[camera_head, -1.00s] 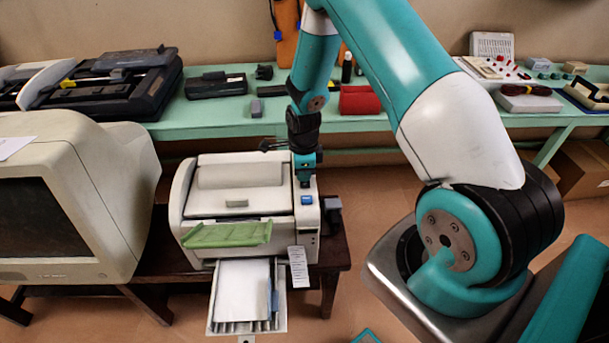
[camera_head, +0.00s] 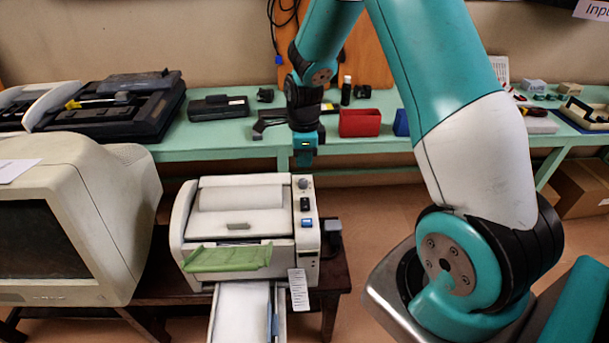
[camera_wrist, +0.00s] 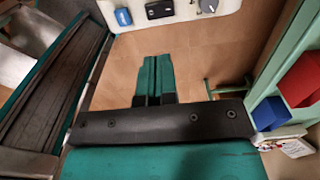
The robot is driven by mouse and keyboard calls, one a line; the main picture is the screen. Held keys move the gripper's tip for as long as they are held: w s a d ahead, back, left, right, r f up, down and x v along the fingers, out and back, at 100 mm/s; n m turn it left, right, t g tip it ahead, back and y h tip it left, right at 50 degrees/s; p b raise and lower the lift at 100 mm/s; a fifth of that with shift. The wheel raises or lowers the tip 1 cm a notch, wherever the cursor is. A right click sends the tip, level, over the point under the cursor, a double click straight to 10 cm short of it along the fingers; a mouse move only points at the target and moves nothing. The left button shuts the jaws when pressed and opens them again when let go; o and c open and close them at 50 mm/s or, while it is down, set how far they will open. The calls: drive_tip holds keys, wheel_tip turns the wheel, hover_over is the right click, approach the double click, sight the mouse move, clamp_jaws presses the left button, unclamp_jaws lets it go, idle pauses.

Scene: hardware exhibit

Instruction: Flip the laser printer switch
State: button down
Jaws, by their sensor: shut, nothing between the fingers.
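The laser printer (camera_head: 240,205) is a cream box with a green flap, on a dark wooden stand. Its right-hand panel carries a grey knob (camera_head: 304,183), a black switch (camera_head: 305,204) and a blue button (camera_head: 307,223). In the wrist view the blue button (camera_wrist: 123,17), black switch (camera_wrist: 160,9) and knob (camera_wrist: 208,5) show at the top edge. I cannot tell which way the switch is set. My gripper (camera_head: 305,163) is beyond the knob end of the panel, apart from it. In the wrist view its teal fingers (camera_wrist: 155,60) are together and empty.
A beige monitor (camera_head: 75,220) stands left of the printer. Behind runs a green bench (camera_head: 230,135) with a red box (camera_head: 360,122) and several devices. A paper tray (camera_head: 243,312) juts out from the printer's front. A small dark box (camera_head: 333,225) is right of the printer.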

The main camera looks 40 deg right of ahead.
sight(305, 206)
drive_tip(key=shift+r, duration=0.55)
drive_tip(key=shift+f, duration=0.1)
drive_tip(key=b, duration=0.2)
drive_tip(key=s+b, duration=0.1)
drive_tip(key=b, duration=0.2)
drive_tip(key=shift+s+a, duration=0.2)
drive_tip(key=shift+a, duration=0.1)
wheel_tip(305, 206, down, 14)
drive_tip(key=shift+f+p, duration=0.1)
drive_tip(key=shift+p, duration=0.8)
